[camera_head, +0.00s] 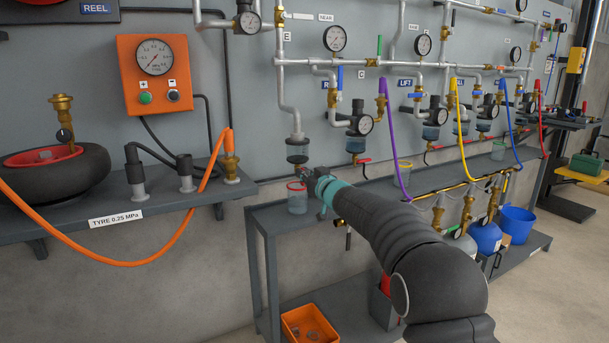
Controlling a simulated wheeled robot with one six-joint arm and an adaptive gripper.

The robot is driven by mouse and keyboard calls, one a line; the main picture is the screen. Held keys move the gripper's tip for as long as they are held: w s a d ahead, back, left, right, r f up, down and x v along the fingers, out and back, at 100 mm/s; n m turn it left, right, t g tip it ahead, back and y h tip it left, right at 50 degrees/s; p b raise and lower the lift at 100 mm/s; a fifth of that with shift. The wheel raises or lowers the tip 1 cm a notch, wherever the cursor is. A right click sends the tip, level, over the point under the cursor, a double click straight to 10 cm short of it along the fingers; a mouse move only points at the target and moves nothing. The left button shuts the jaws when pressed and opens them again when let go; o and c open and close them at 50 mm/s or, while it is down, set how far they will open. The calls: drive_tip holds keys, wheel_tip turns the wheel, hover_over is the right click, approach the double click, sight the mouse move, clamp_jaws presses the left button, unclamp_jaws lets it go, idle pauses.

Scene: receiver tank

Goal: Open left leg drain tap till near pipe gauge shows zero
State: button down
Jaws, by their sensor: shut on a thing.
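My gripper (306,174) is shut just under this bowl, at the left leg drain tap. The fingers hide most of the tap, so its handle angle cannot be told. A clear cup with a red rim (297,199) stands below on the bench. The near pipe gauge (334,38), a round white dial under the NEAR label (326,17), sits on the upper pipe. Its needle is too small to read surely.
Other regulators with bowls and red-handled taps (363,161) hang to the right. A purple hose (386,140) hangs near my arm. A shelf with a tyre (60,174) and orange hose (160,247) is at left. The bench (262,218) is below.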

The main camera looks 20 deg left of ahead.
drive_tip(key=n, duration=0.4)
idle(0.3)
drive_tip(key=c, duration=1.2)
unclamp_jaws()
drive_tip(key=shift+c, duration=0.2)
drive_tip(key=shift+s+d, duration=0.1)
drive_tip(key=v, duration=1.1)
drive_tip(key=shift+s+d, duration=0.3)
